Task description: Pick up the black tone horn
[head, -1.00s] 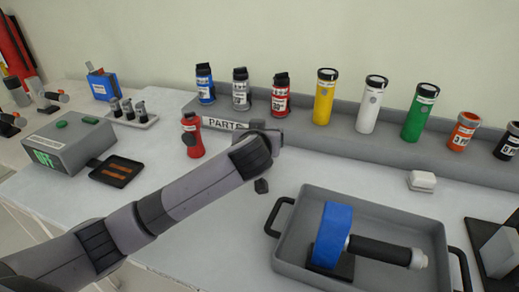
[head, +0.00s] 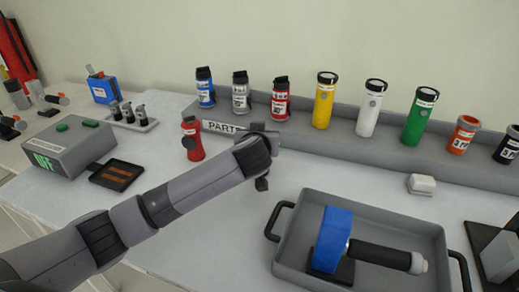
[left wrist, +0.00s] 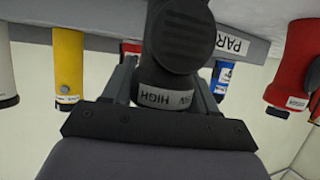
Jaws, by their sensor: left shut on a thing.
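My left gripper (left wrist: 165,78) is shut on a black tone horn (left wrist: 178,35) with a white band reading HIGH, seen close up between the fingers in the left wrist view. In the head view my left arm reaches in from the left, with the left gripper (head: 264,140) in front of the shelf near the PARTS label. There the wrist hides most of the gripper and the horn. My right gripper is not in view.
A red canister (head: 192,138) stands just left of the gripper. Several canisters and torches line the grey shelf (head: 340,140) behind. A grey tray (head: 400,215) with a blue-headed tool lies front right. A grey box (head: 70,148) sits at left.

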